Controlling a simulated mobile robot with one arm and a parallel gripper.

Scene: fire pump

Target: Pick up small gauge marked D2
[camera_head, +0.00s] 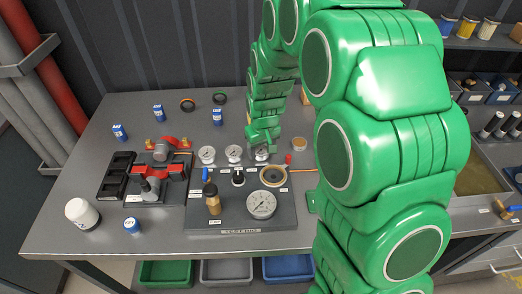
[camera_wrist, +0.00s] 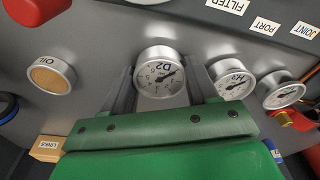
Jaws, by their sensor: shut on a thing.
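The small gauge marked D2 (camera_wrist: 160,74) has a round white dial and a silver rim. It sits between the two fingers of my gripper (camera_wrist: 162,88) in the wrist view, and the gripper is shut on it. In the head view, my gripper (camera_head: 262,142) reaches down over the gauge D2 (camera_head: 261,156), at the right end of a row of small gauges.
The gauge H3 (camera_wrist: 232,80) is close beside my right finger in the wrist view, with another small gauge (camera_wrist: 283,92) beyond it. An oil cup (camera_wrist: 50,75) is on the other side. A large gauge (camera_head: 262,204) and a brown bottle (camera_head: 212,203) stand nearer on the board.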

